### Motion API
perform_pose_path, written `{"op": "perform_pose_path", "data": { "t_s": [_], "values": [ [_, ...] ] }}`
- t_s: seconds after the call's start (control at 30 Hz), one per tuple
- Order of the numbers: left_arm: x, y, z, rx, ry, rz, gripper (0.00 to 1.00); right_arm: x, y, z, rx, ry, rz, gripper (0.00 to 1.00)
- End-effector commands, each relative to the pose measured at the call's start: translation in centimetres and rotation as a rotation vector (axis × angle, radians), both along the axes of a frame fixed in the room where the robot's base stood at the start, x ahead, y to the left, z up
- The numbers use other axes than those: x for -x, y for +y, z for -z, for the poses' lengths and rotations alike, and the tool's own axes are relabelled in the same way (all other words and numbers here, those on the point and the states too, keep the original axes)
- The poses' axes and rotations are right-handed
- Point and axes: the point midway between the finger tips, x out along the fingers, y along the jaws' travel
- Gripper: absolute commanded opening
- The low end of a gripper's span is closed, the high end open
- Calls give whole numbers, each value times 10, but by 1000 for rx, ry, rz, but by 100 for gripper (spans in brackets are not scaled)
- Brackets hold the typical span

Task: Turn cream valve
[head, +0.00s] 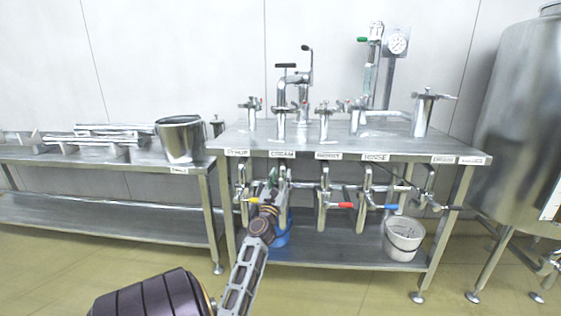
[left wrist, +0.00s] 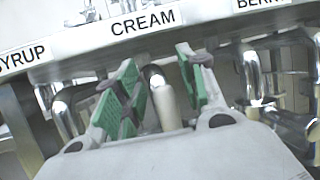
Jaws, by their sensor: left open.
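The cream valve (left wrist: 157,78) hangs under the table edge below the CREAM label (left wrist: 143,23). Its pale handle (left wrist: 168,106) points toward me and stands between the two green-padded fingers of my left gripper (left wrist: 160,88). The fingers are open, with visible space on both sides of the handle. In the head view my left gripper (head: 272,192) is at the CREAM station and hides most of this valve and its handle. My right gripper is not in view.
A yellow-handled syrup valve (head: 242,186) is close on the left. Red-handled (head: 341,205) and blue-handled (head: 385,206) valves hang to the right. A blue bucket (head: 283,237) and a white bucket (head: 403,239) stand on the lower shelf. The steel tabletop (head: 345,140) is above.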

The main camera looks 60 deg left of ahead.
Motion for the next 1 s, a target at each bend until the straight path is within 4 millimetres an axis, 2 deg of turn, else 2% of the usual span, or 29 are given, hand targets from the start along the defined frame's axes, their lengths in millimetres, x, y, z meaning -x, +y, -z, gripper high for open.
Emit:
{"op": "perform_pose_path", "data": {
  "t_s": [1.0],
  "values": [
    [0, 0, -46, -2, 1, 0, 41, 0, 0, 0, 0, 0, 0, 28]
  ]
}}
